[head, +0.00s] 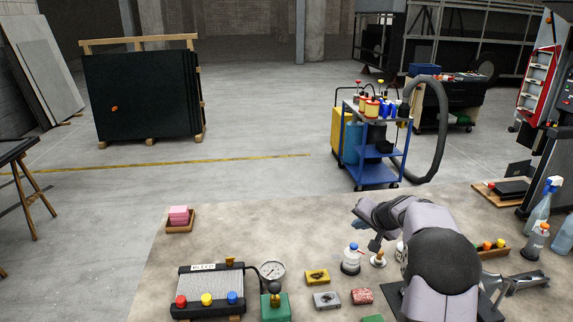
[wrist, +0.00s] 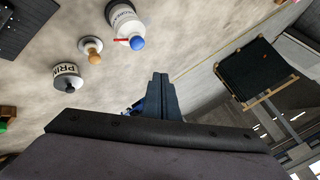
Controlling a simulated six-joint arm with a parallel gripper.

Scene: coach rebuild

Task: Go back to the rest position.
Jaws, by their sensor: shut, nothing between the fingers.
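My gripper (head: 358,224) is held above the workbench, left of my bent arm. In the wrist view its dark fingers (wrist: 160,82) are together with nothing between them. A white bottle with a blue cap (head: 352,260) stands on the bench below the gripper; it also shows in the wrist view (wrist: 123,20). A small white piece with a wooden knob (head: 378,259) stands beside it, also seen in the wrist view (wrist: 92,48). A white bottle with dark lettering (wrist: 68,73) is close by in the wrist view; my arm mostly hides it in the head view.
The bench (head: 215,248) bears a radiator-like unit (head: 211,283), a gauge (head: 272,270), a green block (head: 275,306), small boxes (head: 325,300) and a tray of pink blocks (head: 180,226). Spray bottles (head: 538,235) stand at right. A blue cart (head: 375,170) stands beyond the bench.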

